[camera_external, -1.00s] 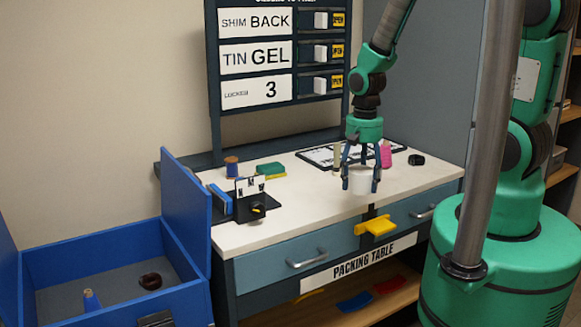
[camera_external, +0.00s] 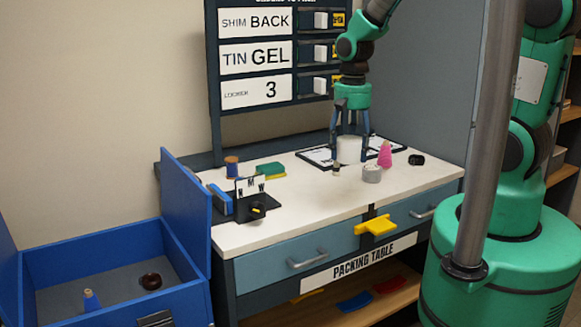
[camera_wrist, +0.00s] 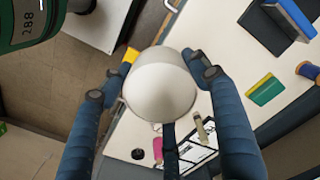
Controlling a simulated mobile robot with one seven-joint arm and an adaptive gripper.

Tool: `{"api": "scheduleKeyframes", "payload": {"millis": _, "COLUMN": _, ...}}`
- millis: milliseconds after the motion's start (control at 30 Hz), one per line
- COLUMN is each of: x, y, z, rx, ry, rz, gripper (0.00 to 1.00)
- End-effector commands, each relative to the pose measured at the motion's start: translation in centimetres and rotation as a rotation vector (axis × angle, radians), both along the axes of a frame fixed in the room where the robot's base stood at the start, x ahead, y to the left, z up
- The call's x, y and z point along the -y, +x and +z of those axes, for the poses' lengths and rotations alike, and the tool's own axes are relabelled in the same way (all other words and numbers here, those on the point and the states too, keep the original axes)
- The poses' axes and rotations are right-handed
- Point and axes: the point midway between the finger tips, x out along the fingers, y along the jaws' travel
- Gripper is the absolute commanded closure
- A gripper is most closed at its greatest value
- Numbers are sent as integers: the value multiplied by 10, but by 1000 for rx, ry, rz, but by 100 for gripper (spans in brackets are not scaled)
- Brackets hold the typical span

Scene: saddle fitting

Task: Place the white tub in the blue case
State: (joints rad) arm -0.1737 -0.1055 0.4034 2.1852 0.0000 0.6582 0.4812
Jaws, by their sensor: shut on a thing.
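The white tub (camera_external: 349,149) is between the fingers of my gripper (camera_external: 350,150), held above the packing table. In the wrist view the tub (camera_wrist: 160,86) fills the space between the blue fingers of my gripper (camera_wrist: 152,84), which are shut on its sides. The blue case (camera_external: 115,262) stands open on the left, lower than the tabletop, with its lid raised on the right side. Inside it lie a blue cone-like piece (camera_external: 90,300) and a dark brown ring (camera_external: 151,281). My gripper is well to the right of the case.
On the packing table (camera_external: 290,215) stand a black rack (camera_external: 250,207), a blue spool (camera_external: 232,166), a green and yellow sponge (camera_external: 270,170), a grey roll (camera_external: 372,174) and a pink bottle (camera_external: 385,155). The raised blue lid (camera_external: 186,210) stands between table and case.

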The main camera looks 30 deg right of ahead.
Motion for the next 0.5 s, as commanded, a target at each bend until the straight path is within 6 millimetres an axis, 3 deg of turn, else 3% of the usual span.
{"api": "scheduleKeyframes", "payload": {"millis": 267, "x": -34, "y": 34, "z": 6, "rx": 1, "ry": 0, "rz": 10, "gripper": 81}}
{"api": "scheduleKeyframes", "payload": {"millis": 500, "x": -88, "y": 77, "z": 13, "rx": 0, "ry": 0, "rz": 20, "gripper": 81}}
